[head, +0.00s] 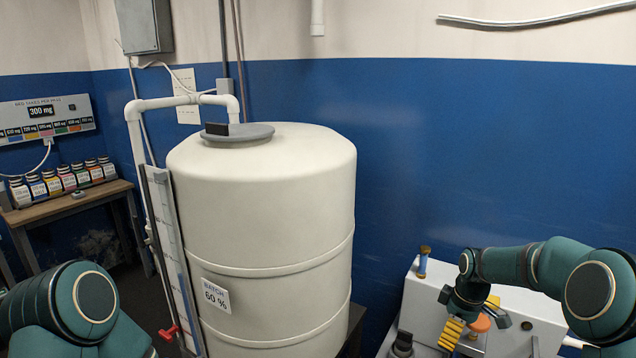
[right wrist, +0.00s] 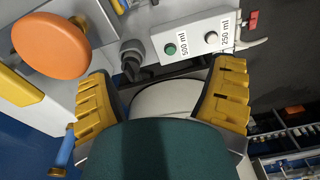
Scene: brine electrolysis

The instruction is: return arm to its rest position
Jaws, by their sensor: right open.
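My right arm comes in from the right in the head view. Its gripper (head: 464,322) hangs over the white bench unit (head: 418,308) at the lower right. In the right wrist view the two yellow-padded fingers of the gripper (right wrist: 162,92) stand wide apart with nothing held between them. An orange round knob (head: 480,323) is close to the gripper in the head view; it shows at the upper left of the right wrist view (right wrist: 50,47). Only my left arm's green links show at the lower left of the head view; its gripper is out of frame.
A large white tank (head: 262,200) labelled 60 % fills the middle. A blue handle (head: 423,262) stands on the bench unit. A dispenser box (right wrist: 196,35) has 500 ml and 250 ml buttons. A shelf with several jars (head: 70,180) is at left.

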